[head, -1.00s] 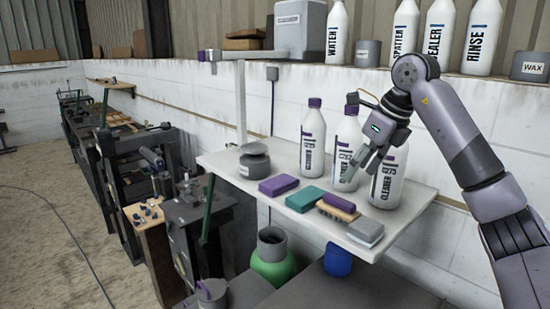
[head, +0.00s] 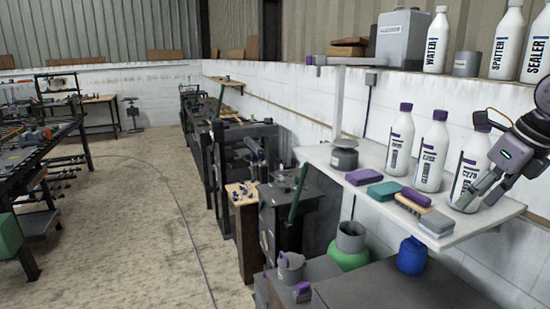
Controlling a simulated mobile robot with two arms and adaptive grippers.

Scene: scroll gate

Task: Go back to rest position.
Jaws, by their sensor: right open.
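My right gripper (head: 482,187) is at the right edge of the head view, in front of the rightmost white bottle (head: 465,183) on the white shelf (head: 462,228). Its fingers are open and point down and left, with nothing seen between them. It covers part of that bottle; I cannot tell whether they touch. Two more white bottles with purple caps, one in the middle (head: 432,155) and one at the left (head: 399,145), stand upright beside it. My left gripper is not in view.
Sponges (head: 384,190), a brush (head: 412,202) and a grey block (head: 437,223) lie along the shelf's front. Below are a green container (head: 349,258) and a blue jar (head: 411,256). Benches with machines line the wall. The concrete floor (head: 150,215) at left is open, with a cable across it.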

